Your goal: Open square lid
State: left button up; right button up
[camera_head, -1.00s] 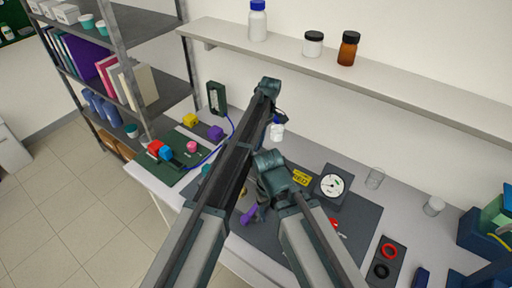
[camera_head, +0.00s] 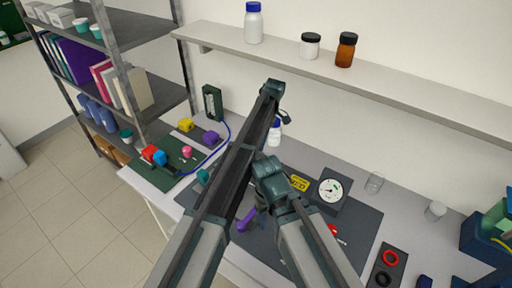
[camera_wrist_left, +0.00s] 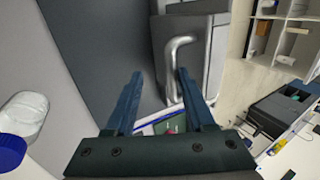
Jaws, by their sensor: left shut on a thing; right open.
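In the left wrist view, a grey metal lid or block (camera_wrist_left: 196,28) carries a bent silver handle (camera_wrist_left: 172,62). My left gripper (camera_wrist_left: 159,75) has its blue fingers at this handle, the right finger overlapping it. The handle's lower end lies between the fingers, and the exact contact is hard to see. In the head view my left arm hides its own gripper and the lid. My right gripper (camera_head: 261,208) is open, low over the dark mat (camera_head: 352,235), partly hidden by its arm, close to a purple object (camera_head: 246,219).
A blue-capped white bottle (camera_head: 274,136) stands behind my left arm. A glass (camera_head: 374,183) and a holder with red and black rings (camera_head: 388,266) are further right. A shelf (camera_head: 400,88) runs above.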

pick_arm(q)
jog(key=shift+o, duration=0.9)
jog(key=shift+w+d+f, duration=0.2)
jog(key=shift+w+d, duration=0.1)
jog(key=shift+w, duration=0.1)
jog(key=shift+s+a+r, duration=0.1)
jog(key=shift+s+a, duration=0.05)
jog(key=shift+s+a, duration=0.1)
jog(key=shift+r, duration=0.1)
